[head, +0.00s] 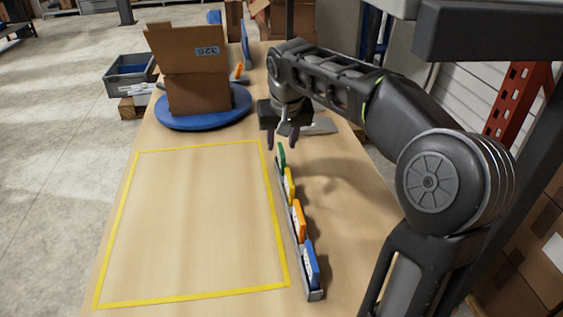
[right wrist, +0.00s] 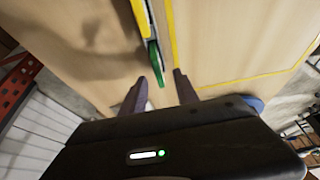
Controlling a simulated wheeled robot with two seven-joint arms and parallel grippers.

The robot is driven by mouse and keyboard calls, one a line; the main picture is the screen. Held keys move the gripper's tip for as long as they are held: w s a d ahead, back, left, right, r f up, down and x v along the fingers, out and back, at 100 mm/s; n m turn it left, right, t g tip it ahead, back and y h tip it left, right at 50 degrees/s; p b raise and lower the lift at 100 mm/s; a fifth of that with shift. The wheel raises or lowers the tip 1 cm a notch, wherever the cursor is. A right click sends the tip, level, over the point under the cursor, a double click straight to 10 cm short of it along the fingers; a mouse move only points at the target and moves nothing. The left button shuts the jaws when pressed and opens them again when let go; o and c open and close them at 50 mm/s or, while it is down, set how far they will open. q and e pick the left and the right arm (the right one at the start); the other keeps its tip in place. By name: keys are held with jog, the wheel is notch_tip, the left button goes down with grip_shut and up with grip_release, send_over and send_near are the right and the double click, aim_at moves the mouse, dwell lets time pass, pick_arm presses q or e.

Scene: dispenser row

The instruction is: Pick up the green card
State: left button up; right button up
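The green card (head: 282,154) stands upright at the far end of a narrow rack (head: 292,235) on the table. Yellow (head: 290,185), orange (head: 299,222) and blue (head: 311,264) cards stand nearer in the same rack. My right gripper (head: 282,142) is open, its fingers pointing down at the green card's far end. In the right wrist view the green card (right wrist: 154,60) reaches toward the gap between the spread fingertips (right wrist: 159,75). I cannot tell whether they touch it. My left gripper is not in view.
A yellow tape rectangle (head: 275,205) on the table, left of the rack, is empty. Behind it a cardboard box (head: 198,94) stands on a round blue base (head: 235,110). A grey bin (head: 128,72) is left of the table. More cardboard boxes (head: 272,18) are at the back.

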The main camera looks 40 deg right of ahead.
aim_at(282, 149)
jog(key=shift+f, duration=0.2)
jog(key=x, duration=0.5)
jog(key=shift+w+d, duration=0.1)
jog(key=shift+d, duration=0.2)
jog(key=shift+c, duration=0.3)
grip_shut()
dwell(0.5)
